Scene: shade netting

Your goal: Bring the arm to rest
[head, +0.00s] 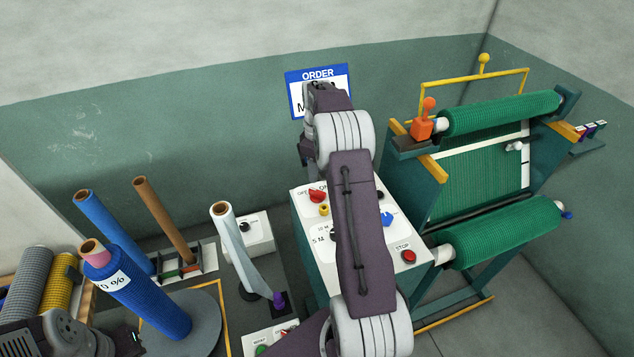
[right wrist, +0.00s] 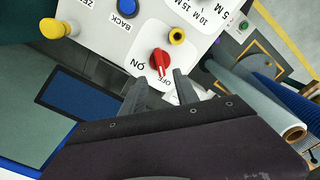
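My right arm reaches up the middle of the head view, in front of the control box (head: 405,262). Its gripper end (head: 323,93) is in front of the order sign (head: 299,75), and the fingers are hard to make out there. In the right wrist view the two dark fingers (right wrist: 160,77) are apart with nothing between them. They point toward the red ON/OFF switch (right wrist: 160,62); I cannot tell if they touch it. Part of my left arm shows at the lower left of the head view. Its fingers cannot be made out.
A green frame with rolls of green netting (head: 500,232) stands at the right. A red stop button (head: 408,257) is on the box. At the left are a blue roll (head: 150,297) on a round base, a brown tube (head: 165,220) and a white roll (head: 232,245).

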